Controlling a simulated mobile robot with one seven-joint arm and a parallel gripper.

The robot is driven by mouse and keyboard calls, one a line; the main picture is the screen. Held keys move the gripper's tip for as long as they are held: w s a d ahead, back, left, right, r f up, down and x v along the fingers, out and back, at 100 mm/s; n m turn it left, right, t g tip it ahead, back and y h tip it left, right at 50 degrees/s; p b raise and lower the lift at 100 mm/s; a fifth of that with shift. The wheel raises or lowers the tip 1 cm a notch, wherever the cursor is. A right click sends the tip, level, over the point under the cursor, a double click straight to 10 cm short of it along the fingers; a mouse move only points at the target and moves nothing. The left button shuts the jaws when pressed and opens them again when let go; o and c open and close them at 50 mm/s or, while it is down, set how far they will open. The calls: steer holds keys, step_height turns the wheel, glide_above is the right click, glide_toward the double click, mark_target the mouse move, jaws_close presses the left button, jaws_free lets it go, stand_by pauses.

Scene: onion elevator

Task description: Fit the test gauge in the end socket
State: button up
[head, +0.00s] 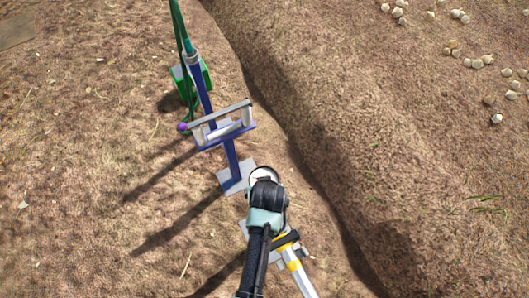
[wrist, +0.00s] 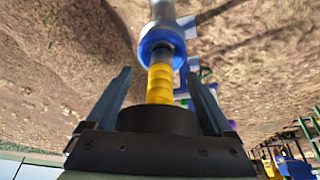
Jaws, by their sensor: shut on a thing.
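In the wrist view my gripper (wrist: 162,98) is shut on the black round body of the test gauge (wrist: 158,119). A yellow ribbed stem stands out from this body, between the fingers. The stem lines up with a blue collar (wrist: 160,42) on the end of a grey pipe, which looks like the end socket. The stem's tip is at the collar's mouth; I cannot tell how deep it sits. In the head view a round pale dial (head: 264,174) shows at the end of my arm. My fingers are hidden there.
A blue stand with a white frame (head: 222,125) and a green block (head: 192,80) stand beyond my arm. A white and yellow pipe (head: 299,273) is close to its right. A ditch edge runs along the right, with scattered onions (head: 480,62).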

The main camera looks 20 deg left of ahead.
steer(key=shift+f, duration=0.65)
